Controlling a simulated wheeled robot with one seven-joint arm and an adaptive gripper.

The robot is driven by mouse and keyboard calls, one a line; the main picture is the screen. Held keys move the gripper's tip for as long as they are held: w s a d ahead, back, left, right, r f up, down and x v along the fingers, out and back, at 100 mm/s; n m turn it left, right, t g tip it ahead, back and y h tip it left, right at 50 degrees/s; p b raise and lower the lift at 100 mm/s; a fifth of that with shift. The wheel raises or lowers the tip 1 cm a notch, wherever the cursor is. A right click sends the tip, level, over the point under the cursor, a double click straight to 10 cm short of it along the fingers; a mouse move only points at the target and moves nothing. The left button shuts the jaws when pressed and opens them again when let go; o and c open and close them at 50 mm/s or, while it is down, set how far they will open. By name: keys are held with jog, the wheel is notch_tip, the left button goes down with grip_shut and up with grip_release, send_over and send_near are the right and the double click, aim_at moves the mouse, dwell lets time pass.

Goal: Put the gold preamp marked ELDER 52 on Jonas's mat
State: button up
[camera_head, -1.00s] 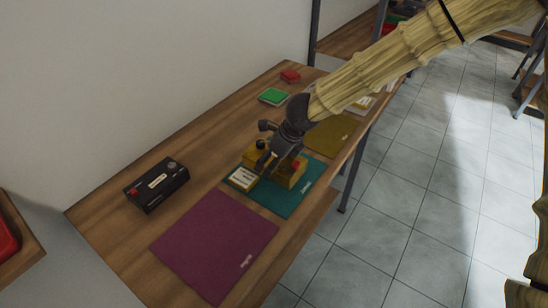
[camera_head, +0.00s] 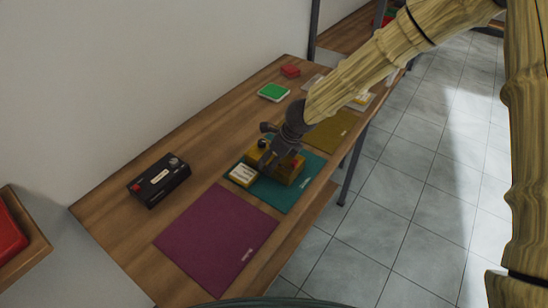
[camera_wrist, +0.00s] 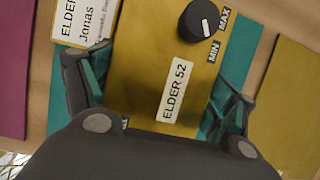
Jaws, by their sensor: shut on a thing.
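The gold preamp (camera_head: 291,174) lies on the teal mat (camera_head: 283,200) on the wooden bench. In the wrist view the preamp (camera_wrist: 150,62) shows the label ELDER 52 and a black knob between MIN and MAX. My gripper (camera_head: 271,168) reaches down over it, with one finger on each side, shut on it. A white card with a yellow edge (camera_head: 243,174) lies beside the preamp, partly over the mat's left edge; in the wrist view its visible text includes ELDER and Jonas. The mat's own lettering is too small to read. Whether the preamp touches the mat is hard to tell.
A purple mat (camera_head: 215,240) lies bare in front; an olive mat (camera_head: 335,130) lies behind. A black box with a red button (camera_head: 159,181) stands at left. A green item (camera_head: 274,92) and a red item (camera_head: 290,71) sit further back, by the wall.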

jog(key=o, duration=1.6)
jog(key=shift+o, duration=0.2)
jog(key=shift+r, duration=0.15)
jog(key=b+v, duration=0.1)
jog(key=v, duration=1)
jog(key=shift+s+d+r, duration=0.2)
jog(key=shift+r, duration=0.15)
